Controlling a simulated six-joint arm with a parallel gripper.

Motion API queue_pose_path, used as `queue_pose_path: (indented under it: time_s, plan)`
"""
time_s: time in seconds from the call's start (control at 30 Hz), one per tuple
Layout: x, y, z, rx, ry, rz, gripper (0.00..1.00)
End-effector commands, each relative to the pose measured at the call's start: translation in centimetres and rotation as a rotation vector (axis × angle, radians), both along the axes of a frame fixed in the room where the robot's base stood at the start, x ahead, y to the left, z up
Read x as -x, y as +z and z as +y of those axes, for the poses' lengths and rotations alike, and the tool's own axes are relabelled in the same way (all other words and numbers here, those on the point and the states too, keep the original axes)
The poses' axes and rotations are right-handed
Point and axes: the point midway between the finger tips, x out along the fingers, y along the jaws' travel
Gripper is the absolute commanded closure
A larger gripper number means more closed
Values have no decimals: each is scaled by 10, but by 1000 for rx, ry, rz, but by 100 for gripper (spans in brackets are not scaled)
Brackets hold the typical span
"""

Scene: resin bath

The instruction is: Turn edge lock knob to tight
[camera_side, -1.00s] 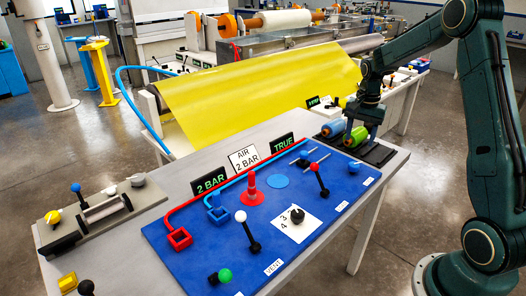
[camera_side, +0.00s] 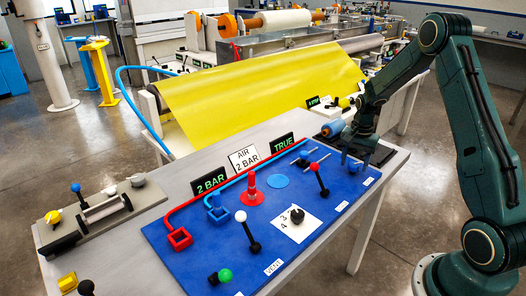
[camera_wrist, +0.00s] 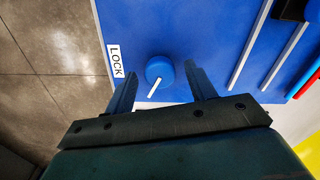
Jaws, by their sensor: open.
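The round blue lock knob (camera_wrist: 160,69) sits on the blue board beside a white LOCK label (camera_wrist: 117,61) in the wrist view. Its white pointer slants down and to the left there. My gripper (camera_wrist: 158,72) is open, with one finger on each side of the knob and visible gaps between. In the side view my gripper (camera_side: 368,152) is low over the right end of the board, by the blue knob (camera_side: 354,167), which it partly hides. Whether the fingertips reach down to the knob's height is unclear.
The blue board (camera_side: 205,255) carries a white-balled lever (camera_side: 241,217), a red-balled lever (camera_side: 315,166) and a black knob on a white dial (camera_side: 297,216). A blue roller (camera_side: 332,128) lies just behind my gripper. Metal rods (camera_wrist: 250,55) run right of the knob.

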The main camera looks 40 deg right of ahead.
Motion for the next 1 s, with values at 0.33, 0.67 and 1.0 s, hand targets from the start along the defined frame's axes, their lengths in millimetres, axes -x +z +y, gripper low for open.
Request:
queue_pose_path:
  time_s: [0.33,0.67,1.0]
  plan:
    - [0,0,0,0,0,0,90]
    - [0,0,0,0,25,0,90]
    - [0,0,0,1,183,1,89]
